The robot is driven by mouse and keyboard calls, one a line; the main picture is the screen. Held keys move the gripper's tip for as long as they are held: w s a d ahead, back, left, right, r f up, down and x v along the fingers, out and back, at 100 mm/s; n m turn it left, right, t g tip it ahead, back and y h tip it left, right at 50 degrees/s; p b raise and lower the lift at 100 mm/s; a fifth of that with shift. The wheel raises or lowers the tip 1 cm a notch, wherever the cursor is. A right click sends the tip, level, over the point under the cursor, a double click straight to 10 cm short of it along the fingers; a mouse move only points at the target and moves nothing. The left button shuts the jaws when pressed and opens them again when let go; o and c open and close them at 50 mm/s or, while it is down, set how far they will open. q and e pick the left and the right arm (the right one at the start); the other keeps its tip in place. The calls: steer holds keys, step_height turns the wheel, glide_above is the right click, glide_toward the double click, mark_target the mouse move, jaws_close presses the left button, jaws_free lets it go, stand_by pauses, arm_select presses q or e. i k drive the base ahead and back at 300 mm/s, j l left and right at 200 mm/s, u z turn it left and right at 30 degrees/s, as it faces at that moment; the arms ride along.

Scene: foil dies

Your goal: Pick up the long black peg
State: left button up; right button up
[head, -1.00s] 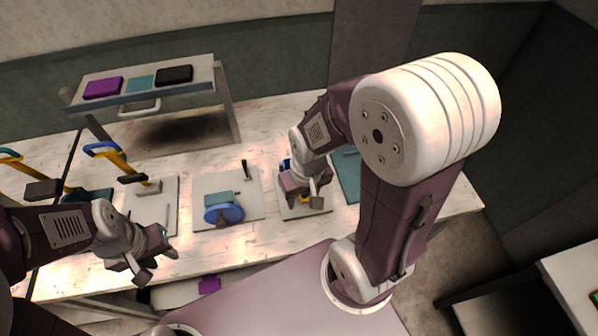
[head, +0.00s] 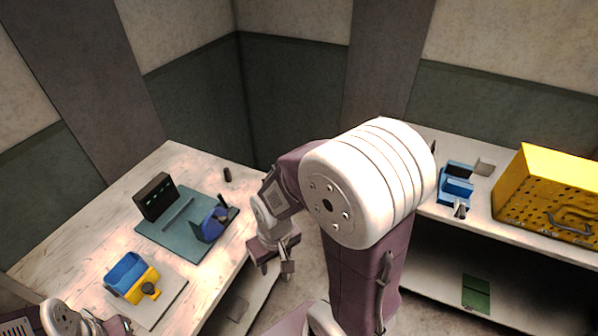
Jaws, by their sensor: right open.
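A short black cylinder (head: 227,174) stands on the far corner of the pale workbench (head: 60,230). I cannot tell whether it is the long black peg; no other thing clearly matches it. My right gripper (head: 273,267) is open and empty, pointing down just past the bench's right edge, apart from the cylinder. My left arm shows only at the bottom left corner, with part of its gripper (head: 118,325) cut off by the frame edge; its jaws cannot be made out.
A teal plate (head: 165,238) carries a black box (head: 155,197) and a blue device (head: 213,224). A blue and yellow device (head: 131,277) sits on a pale plate (head: 172,300). On the right, another bench holds a yellow perforated box (head: 548,190) and a blue fixture (head: 456,188).

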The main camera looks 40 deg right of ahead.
mark_target(226, 170)
steer(key=l+z, duration=0.15)
steer(key=z, duration=0.4)
steer(key=i+l+u, duration=0.15)
steer(key=u, duration=0.3)
steer(key=i+l+u, duration=0.15)
steer(key=u, duration=0.25)
steer(key=i+l+u, duration=0.1)
steer(key=l+u, duration=0.35)
steer(key=i+l+u, duration=0.1)
steer(key=u, duration=0.3)
